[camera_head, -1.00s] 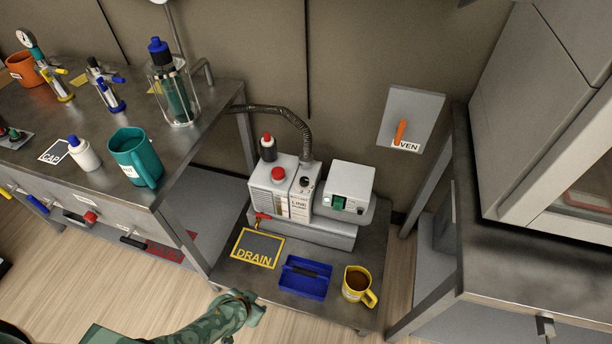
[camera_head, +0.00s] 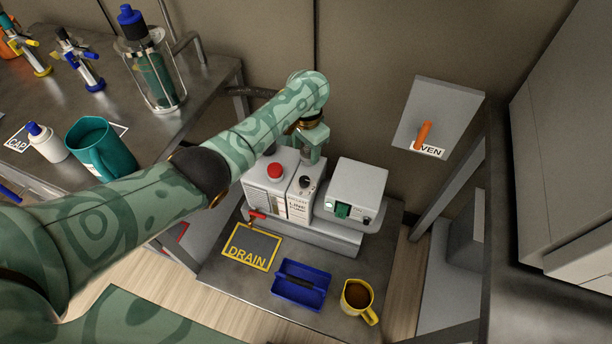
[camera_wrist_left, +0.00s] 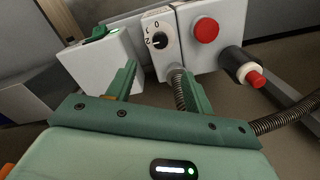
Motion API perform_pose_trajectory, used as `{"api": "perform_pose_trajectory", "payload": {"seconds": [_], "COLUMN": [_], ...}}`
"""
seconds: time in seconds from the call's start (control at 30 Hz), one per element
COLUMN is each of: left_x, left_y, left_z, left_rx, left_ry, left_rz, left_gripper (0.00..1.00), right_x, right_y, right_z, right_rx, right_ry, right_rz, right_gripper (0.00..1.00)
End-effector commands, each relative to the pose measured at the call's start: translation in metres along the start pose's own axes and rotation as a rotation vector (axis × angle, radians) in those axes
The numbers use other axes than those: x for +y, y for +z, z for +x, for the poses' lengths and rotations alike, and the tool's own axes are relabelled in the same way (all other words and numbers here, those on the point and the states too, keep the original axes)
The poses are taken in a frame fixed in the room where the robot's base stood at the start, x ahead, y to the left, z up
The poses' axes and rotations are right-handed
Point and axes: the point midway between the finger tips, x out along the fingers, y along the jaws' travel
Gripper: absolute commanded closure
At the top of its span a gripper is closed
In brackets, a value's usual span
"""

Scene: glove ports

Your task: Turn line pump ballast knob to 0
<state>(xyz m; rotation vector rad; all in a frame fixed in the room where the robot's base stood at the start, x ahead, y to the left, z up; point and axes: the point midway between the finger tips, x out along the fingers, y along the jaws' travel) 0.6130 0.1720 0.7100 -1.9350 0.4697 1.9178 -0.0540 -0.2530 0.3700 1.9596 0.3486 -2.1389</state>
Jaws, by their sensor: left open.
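The line pump (camera_head: 283,186) is a white box with a red button and a label on its front. Its black ballast knob (camera_head: 305,182) sits on top, and in the left wrist view the knob (camera_wrist_left: 160,40) has a printed dial around it with a 0. I cannot tell clearly which mark it points at. My left gripper (camera_head: 313,158) is above and just behind the knob in the head view. In the left wrist view its two fingers (camera_wrist_left: 161,84) are apart and empty, with the knob beyond the gap, not touched. My right gripper is not in view.
A grey control box with a green switch (camera_head: 343,210) stands right of the pump. A DRAIN plate (camera_head: 251,247), blue tray (camera_head: 300,285) and yellow jug (camera_head: 357,297) lie in front.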

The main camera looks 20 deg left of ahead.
Motion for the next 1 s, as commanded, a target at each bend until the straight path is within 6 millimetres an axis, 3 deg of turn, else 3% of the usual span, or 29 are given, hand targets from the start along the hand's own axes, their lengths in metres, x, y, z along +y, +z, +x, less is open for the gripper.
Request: {"api": "perform_pose_trajectory", "payload": {"seconds": [0.03,0.1,0.33,0.4,0.6,0.97,1.0], "left_x": [0.001,0.001,0.001,0.001,0.0,0.0,0.0], "left_y": [0.001,0.002,0.002,0.002,0.001,0.0,0.0], "left_z": [0.025,0.045,0.103,0.117,0.138,0.139,0.139], "left_rx": [-0.009,-0.011,-0.01,-0.009,-0.004,0.0,0.0], "left_ry": [0.004,0.005,0.005,0.004,0.001,-0.001,-0.001], "left_rz": [0.0,0.001,0.0,-0.001,0.0,-0.001,-0.001], "left_gripper": [0.48,0.48,0.48,0.48,0.48,0.48,0.53], "right_x": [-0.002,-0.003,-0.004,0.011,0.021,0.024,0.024], "right_y": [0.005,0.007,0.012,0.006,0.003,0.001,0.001], "right_z": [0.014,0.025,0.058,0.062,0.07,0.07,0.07], "right_rx": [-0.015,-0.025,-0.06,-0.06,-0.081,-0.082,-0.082], "right_ry": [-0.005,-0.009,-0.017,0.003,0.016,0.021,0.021], "right_rz": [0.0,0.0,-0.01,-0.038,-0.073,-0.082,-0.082], "right_gripper": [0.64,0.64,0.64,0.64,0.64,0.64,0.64]}}
